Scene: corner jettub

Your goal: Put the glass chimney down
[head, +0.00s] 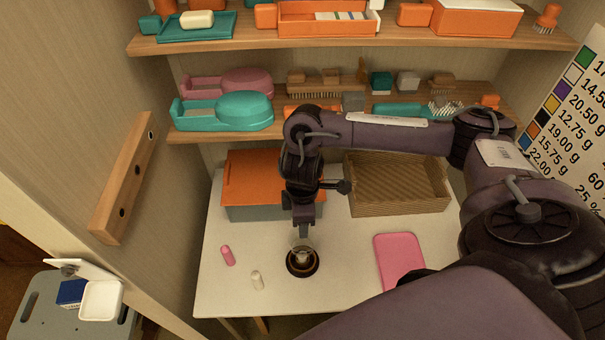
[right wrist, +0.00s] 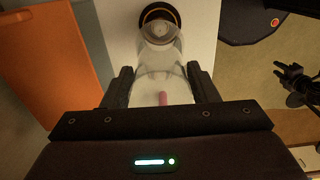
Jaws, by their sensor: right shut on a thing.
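My right gripper (head: 303,226) reaches down over the white table. In the right wrist view its jaws (right wrist: 163,85) are closed on the sides of the clear glass chimney (right wrist: 158,62). The chimney's far end is in line with a dark round base with a gold ring (right wrist: 160,17). In the head view the chimney's lower part (head: 302,248) shows just above or at this dark base (head: 302,266); I cannot tell if they touch. A small black claw-like part, seemingly my left gripper (right wrist: 294,78), shows at the right wrist view's right side, too small to read.
On the white table (head: 345,270) are a pink cylinder (head: 228,256), a cream cylinder (head: 257,280), a pink pad (head: 399,260), a wicker basket (head: 398,207) and an orange-lidded box (head: 250,205). Loaded shelves (head: 350,122) hang above. Bare table lies between base and pink pad.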

